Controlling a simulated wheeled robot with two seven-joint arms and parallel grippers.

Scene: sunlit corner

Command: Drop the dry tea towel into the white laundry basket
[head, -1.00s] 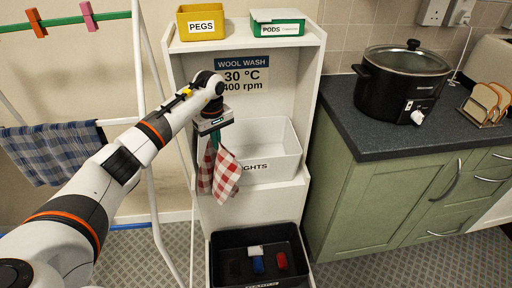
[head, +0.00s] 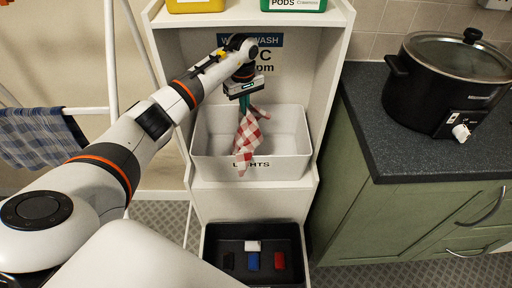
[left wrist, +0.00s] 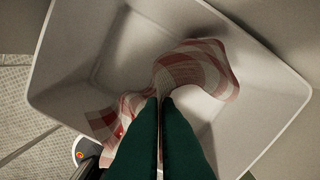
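The red and white checked tea towel (head: 249,138) hangs from my left gripper (head: 246,101) in the head view. The gripper's green fingers are shut on it; in the left wrist view the fingers (left wrist: 160,105) pinch the towel (left wrist: 195,70). The white laundry basket (head: 285,167), marked LIGHTS, stands on the middle shelf. The gripper and towel are over the basket, and the towel's lower end overlaps the front wall in the head view. In the left wrist view the basket's rim (left wrist: 75,18) surrounds most of the towel. My right gripper is not in view.
A black basket (head: 215,240) with several small items sits below. A yellow pegs box (head: 195,5) and green pods box (head: 293,5) stand on top of the white shelf unit (head: 338,60). A blue checked cloth (head: 45,135) hangs at left. A slow cooker (head: 450,85) stands on the right counter.

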